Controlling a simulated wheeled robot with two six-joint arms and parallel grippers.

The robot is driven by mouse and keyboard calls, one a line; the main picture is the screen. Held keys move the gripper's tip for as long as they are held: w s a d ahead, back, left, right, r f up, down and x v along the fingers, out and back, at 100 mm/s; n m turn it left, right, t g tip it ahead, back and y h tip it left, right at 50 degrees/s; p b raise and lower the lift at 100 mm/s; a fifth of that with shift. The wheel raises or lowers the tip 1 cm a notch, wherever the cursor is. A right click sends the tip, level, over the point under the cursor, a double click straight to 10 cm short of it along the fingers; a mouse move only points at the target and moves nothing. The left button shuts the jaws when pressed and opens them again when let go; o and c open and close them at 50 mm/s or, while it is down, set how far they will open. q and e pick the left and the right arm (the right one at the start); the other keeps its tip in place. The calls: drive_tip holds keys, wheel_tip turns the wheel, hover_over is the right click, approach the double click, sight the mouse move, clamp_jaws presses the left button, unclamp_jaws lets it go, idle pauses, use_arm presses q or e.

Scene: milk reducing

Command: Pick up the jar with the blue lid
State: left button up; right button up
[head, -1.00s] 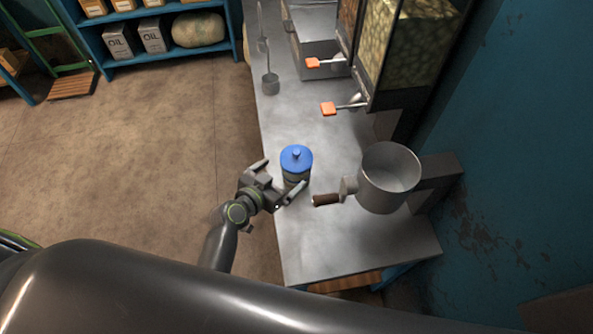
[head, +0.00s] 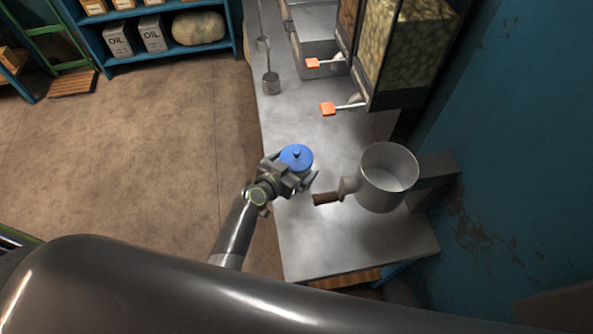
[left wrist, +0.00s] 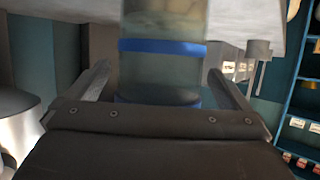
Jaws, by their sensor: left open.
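The jar with the blue lid (head: 297,157) stands upright on the metal counter (head: 300,245) in the head view. My left gripper (head: 293,170) is at the jar's near side, its fingers reaching around it and partly hiding the body below the lid. In the left wrist view the glass jar (left wrist: 163,70) shows between the two spread fingers of the open gripper (left wrist: 160,85). Gaps show between the jar and both fingers there. The jar's blue band and pale contents are visible. My right gripper is not in view.
A metal pot (head: 388,177) with a brown handle (head: 325,199) stands close to the jar's right. Dispensers with orange levers (head: 328,109) stand farther back. The counter between ladle and jar is clear.

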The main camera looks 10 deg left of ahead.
use_arm(q)
drive_tip(key=shift+c, duration=0.3)
drive_tip(key=c, duration=1.4)
drive_tip(key=shift+c, duration=0.2)
drive_tip(key=shift+r, duration=0.15)
